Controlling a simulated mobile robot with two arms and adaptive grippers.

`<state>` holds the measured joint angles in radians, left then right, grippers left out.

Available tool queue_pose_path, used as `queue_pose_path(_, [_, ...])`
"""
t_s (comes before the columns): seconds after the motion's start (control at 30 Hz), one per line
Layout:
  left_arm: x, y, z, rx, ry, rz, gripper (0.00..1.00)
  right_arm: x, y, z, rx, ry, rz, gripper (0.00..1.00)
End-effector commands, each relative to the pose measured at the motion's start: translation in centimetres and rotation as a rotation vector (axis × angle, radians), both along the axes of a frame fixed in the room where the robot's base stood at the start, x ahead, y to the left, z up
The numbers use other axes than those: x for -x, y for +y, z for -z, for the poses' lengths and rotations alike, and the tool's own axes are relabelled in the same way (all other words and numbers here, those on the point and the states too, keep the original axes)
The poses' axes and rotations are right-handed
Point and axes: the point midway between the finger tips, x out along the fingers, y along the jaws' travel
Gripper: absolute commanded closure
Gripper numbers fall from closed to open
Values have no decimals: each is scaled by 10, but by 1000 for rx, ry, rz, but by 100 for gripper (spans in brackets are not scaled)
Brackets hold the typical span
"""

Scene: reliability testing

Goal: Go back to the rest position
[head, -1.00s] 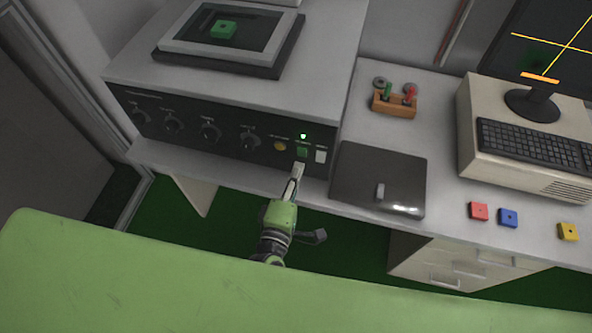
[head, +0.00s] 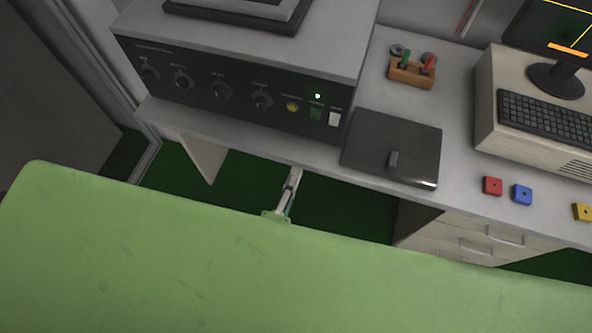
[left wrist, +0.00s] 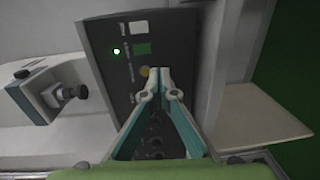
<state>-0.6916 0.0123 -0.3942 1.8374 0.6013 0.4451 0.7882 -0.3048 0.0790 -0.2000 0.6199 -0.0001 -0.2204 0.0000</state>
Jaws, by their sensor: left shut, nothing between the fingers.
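My left gripper (head: 296,172) is in the head view below the front edge of the desk, pulled back from the machine's panel. Its fingers are shut and empty. In the left wrist view its fingertips (left wrist: 157,72) point toward the dark control panel (left wrist: 112,70), apart from it. The rest of my left arm is mostly hidden behind my green body in the head view. My right gripper is not in view.
The machine (head: 230,103) has knobs, a yellow button (head: 292,107), a green button (head: 316,113) and a lit green light. A dark lidded box (head: 392,148), a wooden holder (head: 411,73) and red (head: 492,186), blue (head: 522,195) and yellow (head: 583,212) blocks lie on the desk (head: 459,200).

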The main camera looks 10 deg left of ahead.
Motion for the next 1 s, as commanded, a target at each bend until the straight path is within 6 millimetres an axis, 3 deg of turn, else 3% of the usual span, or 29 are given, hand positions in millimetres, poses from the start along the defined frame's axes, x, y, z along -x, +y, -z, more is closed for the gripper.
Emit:
queue_pose_path(0.47, [0,0,1,-1,1,0,100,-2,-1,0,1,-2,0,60])
queue_pose_path(0.57, [1,-2,12,-35,19,17,100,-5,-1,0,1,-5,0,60])
queue_pose_path(0.67, [5,-9,50,-146,76,75,100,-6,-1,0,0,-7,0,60])
queue_pose_path(0.83, [32,-12,166,-480,253,269,100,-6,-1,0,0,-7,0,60])
queue_pose_path(1.0, [85,11,283,-817,449,509,100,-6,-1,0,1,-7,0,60])
